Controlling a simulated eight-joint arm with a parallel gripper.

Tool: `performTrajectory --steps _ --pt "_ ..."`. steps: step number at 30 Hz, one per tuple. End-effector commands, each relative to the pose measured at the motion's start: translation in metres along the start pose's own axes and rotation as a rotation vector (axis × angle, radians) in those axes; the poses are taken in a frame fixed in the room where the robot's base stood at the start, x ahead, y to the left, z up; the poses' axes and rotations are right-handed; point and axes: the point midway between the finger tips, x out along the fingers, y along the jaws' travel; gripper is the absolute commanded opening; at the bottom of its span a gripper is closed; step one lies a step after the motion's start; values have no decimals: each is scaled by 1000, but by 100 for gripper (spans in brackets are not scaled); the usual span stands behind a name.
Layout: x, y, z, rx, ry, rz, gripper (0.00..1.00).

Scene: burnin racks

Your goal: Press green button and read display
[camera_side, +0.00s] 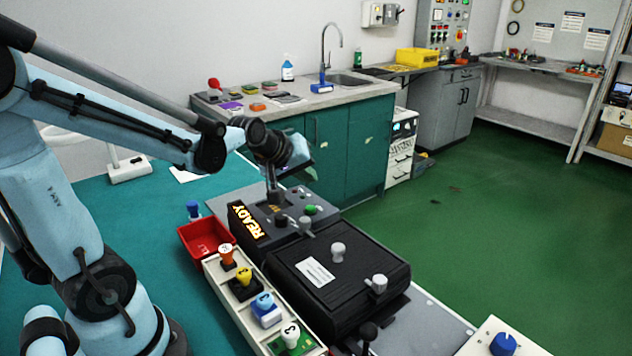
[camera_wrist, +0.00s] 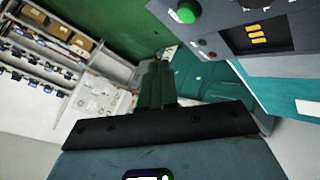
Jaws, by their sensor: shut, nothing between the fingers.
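The green button (camera_side: 311,210) sits on the top of the grey fixture, right of my gripper. It also shows at the top edge of the wrist view (camera_wrist: 187,12). The display (camera_side: 247,221) on the fixture's left end reads READY in yellow-orange letters. My gripper (camera_side: 273,198) is shut and empty, pointing down over the fixture, left of the green button. I cannot tell whether its tips touch the fixture. In the wrist view my gripper (camera_wrist: 157,85) is dark and points away from the button.
A black lidded box (camera_side: 340,265) with pale knobs adjoins the fixture. A red bin (camera_side: 204,237) and a tray (camera_side: 222,284) of coloured, numbered plugs stand at the left front. A blue knob (camera_side: 503,344) is at bottom right. A sink counter (camera_side: 300,98) stands behind.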

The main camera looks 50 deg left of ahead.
Motion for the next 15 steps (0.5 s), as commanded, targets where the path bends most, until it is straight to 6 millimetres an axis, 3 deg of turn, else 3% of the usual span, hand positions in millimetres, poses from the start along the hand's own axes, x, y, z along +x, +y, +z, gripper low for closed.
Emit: performTrajectory --steps 6,15 --pt "18 -13 13 0 0 0 0" --pt "30 -22 22 1 -1 0 0"
